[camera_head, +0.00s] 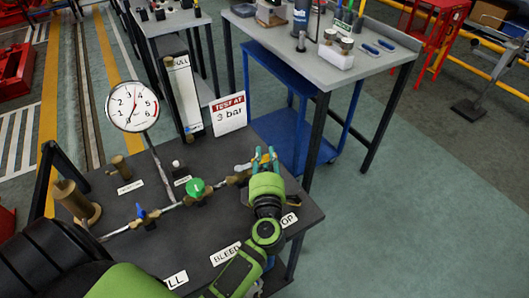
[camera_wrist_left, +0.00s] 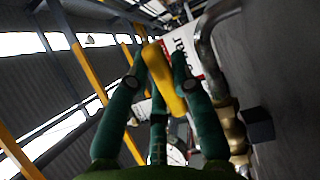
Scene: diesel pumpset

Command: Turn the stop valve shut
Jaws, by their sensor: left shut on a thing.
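The stop valve's yellow lever (camera_wrist_left: 164,80) shows in the left wrist view between the dark green fingers of my left gripper (camera_wrist_left: 158,70). In the head view my left gripper (camera_head: 265,158) is at the right end of the bench's pipe run and is shut on this lever, which it mostly hides. Brass fittings (camera_head: 240,176) show just left of the gripper. A label ending in "OP" (camera_head: 289,220) is partly covered by my green arm. The lever's exact angle to the pipe is hard to tell. My right gripper is not in view.
A grey table (camera_head: 300,55) stands behind.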

